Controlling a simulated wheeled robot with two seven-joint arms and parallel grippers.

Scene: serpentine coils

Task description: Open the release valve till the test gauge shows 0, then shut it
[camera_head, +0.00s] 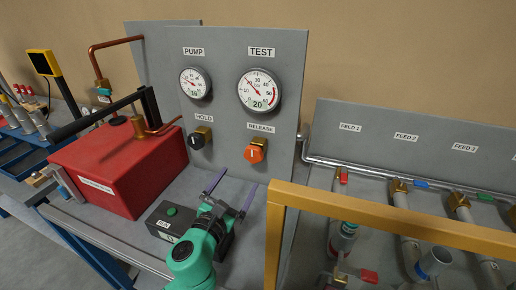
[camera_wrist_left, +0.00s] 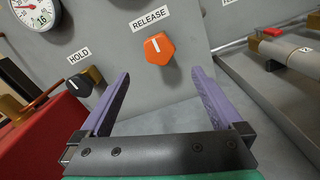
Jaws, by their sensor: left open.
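The release valve is an orange hexagonal knob (camera_head: 255,151) under the RELEASE label on the grey panel. It also shows in the left wrist view (camera_wrist_left: 159,48), its white mark nearly upright. The round test gauge (camera_head: 258,91) is above it; its needle points to the upper left, off the low end, and a figure that looks like 20 is on its face. My left gripper (camera_head: 234,189) is open and empty, below and in front of the knob. In the left wrist view its purple fingers (camera_wrist_left: 160,76) stand apart on either side below the knob, not touching it.
The black HOLD knob (camera_head: 200,138) and the pump gauge (camera_head: 195,83) are left of the valve. A red tank (camera_head: 115,170) and a small black box with a green button (camera_head: 171,218) are further left. A yellow rail (camera_head: 390,226) crosses the right front.

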